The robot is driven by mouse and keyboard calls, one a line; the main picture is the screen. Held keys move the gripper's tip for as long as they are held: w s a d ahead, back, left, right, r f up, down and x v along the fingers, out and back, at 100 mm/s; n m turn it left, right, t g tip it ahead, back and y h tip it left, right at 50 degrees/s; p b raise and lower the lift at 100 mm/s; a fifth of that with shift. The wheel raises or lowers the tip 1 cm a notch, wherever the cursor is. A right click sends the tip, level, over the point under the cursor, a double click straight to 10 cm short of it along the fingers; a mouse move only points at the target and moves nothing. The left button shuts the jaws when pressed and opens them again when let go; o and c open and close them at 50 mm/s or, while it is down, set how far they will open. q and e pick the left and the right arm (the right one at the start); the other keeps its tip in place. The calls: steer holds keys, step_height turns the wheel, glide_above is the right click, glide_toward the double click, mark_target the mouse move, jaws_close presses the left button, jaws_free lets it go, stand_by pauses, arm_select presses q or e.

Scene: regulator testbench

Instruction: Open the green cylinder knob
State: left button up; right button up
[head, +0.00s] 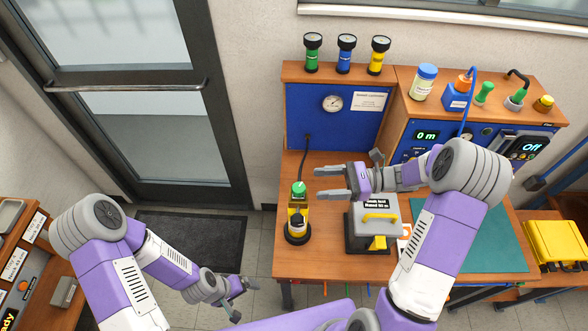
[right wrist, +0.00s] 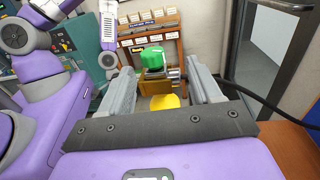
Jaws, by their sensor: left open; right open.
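The green knob (head: 298,188) tops a small yellow and black cylinder (head: 297,222) standing upright on the left part of the wooden bench. My right gripper (head: 320,182) is open, its fingers pointing left at the knob from just right of it. In the right wrist view the green knob (right wrist: 152,58) appears between the two open fingers, ahead of the tips; the yellow body (right wrist: 165,101) shows below it. I see no contact. My left gripper (head: 246,300) is open and empty, low over the floor left of the bench.
A grey box with a yellow handle (head: 378,218) stands on the bench below my right forearm. A black hose (head: 304,160) runs from the blue panel (head: 309,115) down to the cylinder. A green mat (head: 490,240) lies right.

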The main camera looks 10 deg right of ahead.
mark_target(299, 187)
steer(key=a, duration=0.6)
steer(key=shift+r, duration=0.2)
steer(key=shift+a, duration=0.65)
arm_select(q)
steer(key=shift+s+r, duration=0.25)
steer(key=shift+s, duration=0.2)
arm_select(e)
steer(key=shift+w, duration=0.1)
steer(key=c, duration=0.9)
steer(key=shift+m+t+h, duration=0.3)
steer(key=shift+m+t, duration=0.5)
steer(key=shift+t, duration=0.4)
